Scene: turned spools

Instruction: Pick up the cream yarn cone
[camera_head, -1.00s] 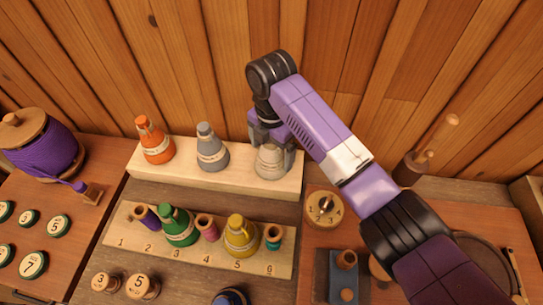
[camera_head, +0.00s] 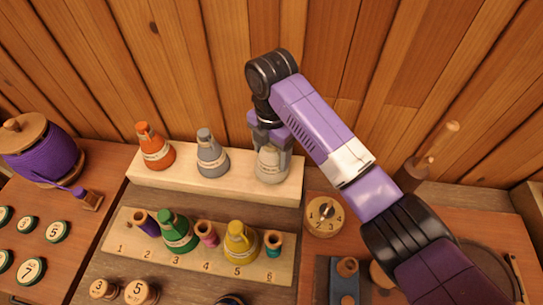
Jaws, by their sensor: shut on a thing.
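The cream yarn cone (camera_head: 271,167) stands upright at the right end of the pale raised shelf block (camera_head: 230,189) at the back. My gripper (camera_head: 270,143) is above it with its fingers around the cone's upper part, shut on it. The cone's top is hidden by the gripper. I cannot tell whether the cone's base touches the block or is slightly above it.
A grey cone (camera_head: 211,158) and an orange cone (camera_head: 155,152) stand on the same block to the left. A numbered board (camera_head: 200,265) in front holds green and yellow cones and small spools. The wooden wall is close behind.

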